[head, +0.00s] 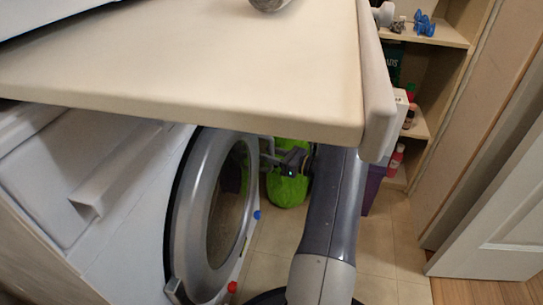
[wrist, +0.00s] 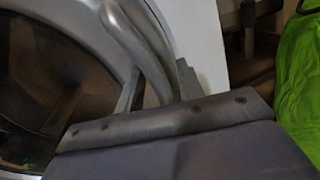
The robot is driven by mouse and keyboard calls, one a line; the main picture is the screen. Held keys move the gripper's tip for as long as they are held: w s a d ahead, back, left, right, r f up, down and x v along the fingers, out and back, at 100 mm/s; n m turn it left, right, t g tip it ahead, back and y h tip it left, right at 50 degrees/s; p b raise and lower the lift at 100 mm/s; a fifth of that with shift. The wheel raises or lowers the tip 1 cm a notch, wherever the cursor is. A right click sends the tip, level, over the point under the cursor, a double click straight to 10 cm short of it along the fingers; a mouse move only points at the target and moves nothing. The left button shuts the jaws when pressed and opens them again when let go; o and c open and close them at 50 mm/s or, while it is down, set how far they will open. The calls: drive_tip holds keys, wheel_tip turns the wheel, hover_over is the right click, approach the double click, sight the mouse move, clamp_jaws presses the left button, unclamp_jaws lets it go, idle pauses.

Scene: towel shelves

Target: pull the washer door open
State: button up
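The washer door (head: 181,238) is a round silver ring with dark glass on the front of the white washer (head: 135,185). From this angle I cannot tell whether it is ajar. My gripper (head: 264,152) is at the right side of the ring, below the countertop level. In the wrist view the door's silver rim and handle (wrist: 150,55) pass between my gripper's two grey fingers (wrist: 158,85). One finger is on the glass side and one on the outer side. The fingers appear closed in on the handle, though the contact itself is partly hidden.
A beige countertop (head: 210,65) overhangs the washer and my arm. A bright green bag (head: 288,187) stands on the floor behind my gripper. Shelves (head: 428,35) with bottles and small items are at the back right. A white door (head: 500,225) is at the right.

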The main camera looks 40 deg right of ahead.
drive_tip(key=shift+c, duration=0.4)
clamp_jaws()
